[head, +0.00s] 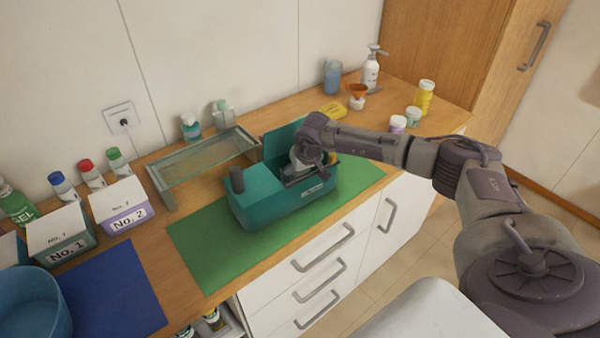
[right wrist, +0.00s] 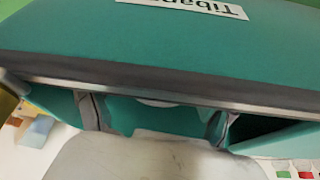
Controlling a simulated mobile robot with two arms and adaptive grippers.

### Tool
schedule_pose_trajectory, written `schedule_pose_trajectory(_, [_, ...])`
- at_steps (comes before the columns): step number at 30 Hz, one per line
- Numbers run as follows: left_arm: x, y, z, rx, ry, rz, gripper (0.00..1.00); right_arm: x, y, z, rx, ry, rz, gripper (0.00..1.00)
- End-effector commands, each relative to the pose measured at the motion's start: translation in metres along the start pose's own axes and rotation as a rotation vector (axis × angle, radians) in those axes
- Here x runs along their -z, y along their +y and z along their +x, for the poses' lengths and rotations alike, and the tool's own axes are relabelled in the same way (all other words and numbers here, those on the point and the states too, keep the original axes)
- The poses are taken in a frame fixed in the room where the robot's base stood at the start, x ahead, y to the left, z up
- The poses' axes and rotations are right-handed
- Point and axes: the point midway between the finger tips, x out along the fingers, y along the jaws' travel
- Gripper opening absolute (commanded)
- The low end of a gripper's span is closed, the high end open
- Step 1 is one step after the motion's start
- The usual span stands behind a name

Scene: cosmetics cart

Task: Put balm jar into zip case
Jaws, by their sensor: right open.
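The teal zip case (head: 265,197) stands open on the green mat, its lid raised at the back. My right gripper (head: 298,174) reaches down into the case opening. In the right wrist view my open right gripper (right wrist: 157,115) has its two fingers apart inside the case (right wrist: 130,45). A small pale edge (right wrist: 155,102) shows between the fingers on the teal inside; it may be the balm jar, but most of it is hidden. My left gripper is out of view.
A glass-topped stand (head: 205,160) is behind the case to the left. Two labelled boxes, No. 1 (head: 62,225) and No. 2 (head: 120,203), stand farther left. A yellow bottle (head: 424,98) and pump bottle (head: 371,72) stand back right. The green mat's (head: 205,245) front left is clear.

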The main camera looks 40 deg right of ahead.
Motion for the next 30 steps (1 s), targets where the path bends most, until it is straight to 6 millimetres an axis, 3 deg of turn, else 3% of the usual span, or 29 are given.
schedule_pose_trajectory(5, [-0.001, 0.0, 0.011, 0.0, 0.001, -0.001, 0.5, 0.0, 0.001, -0.027, 0.001, 0.005, -0.001, 0.84])
schedule_pose_trajectory(12, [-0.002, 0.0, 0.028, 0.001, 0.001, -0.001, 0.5, 0.0, 0.0, -0.08, 0.001, 0.006, -0.001, 0.84])
schedule_pose_trajectory(18, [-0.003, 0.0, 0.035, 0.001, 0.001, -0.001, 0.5, 0.0, 0.0, -0.11, 0.001, 0.003, 0.0, 0.84])
schedule_pose_trajectory(30, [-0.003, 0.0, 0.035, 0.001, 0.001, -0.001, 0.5, 0.0, 0.0, -0.12, 0.0, 0.001, 0.0, 0.84])
